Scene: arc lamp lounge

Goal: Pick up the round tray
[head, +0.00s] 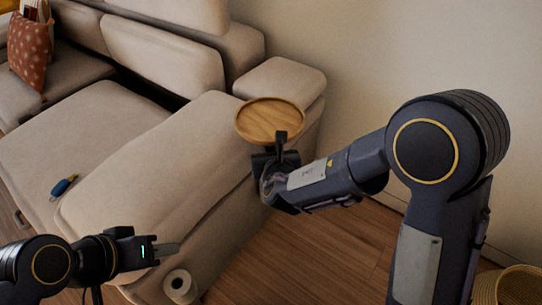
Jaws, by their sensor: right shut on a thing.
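The round tray (268,120) is wooden with a low raised rim. In the head view it is near the middle, above the seat end of the beige sofa by the armrest, and it looks empty. My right gripper (281,140) is at the tray's near edge and shut on its rim. The lower finger is partly hidden. My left gripper (165,250) is at the lower left, well apart from the tray, in front of the sofa. It holds nothing that I can see, and the gap between its fingers is not clear.
The beige sofa (150,165) fills the left and middle. A small blue and yellow object (64,186) lies on its seat. A white roll (180,287) is by the sofa's lower front. A wicker basket (519,287) stands at the lower right. The wooden floor (330,255) between is clear.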

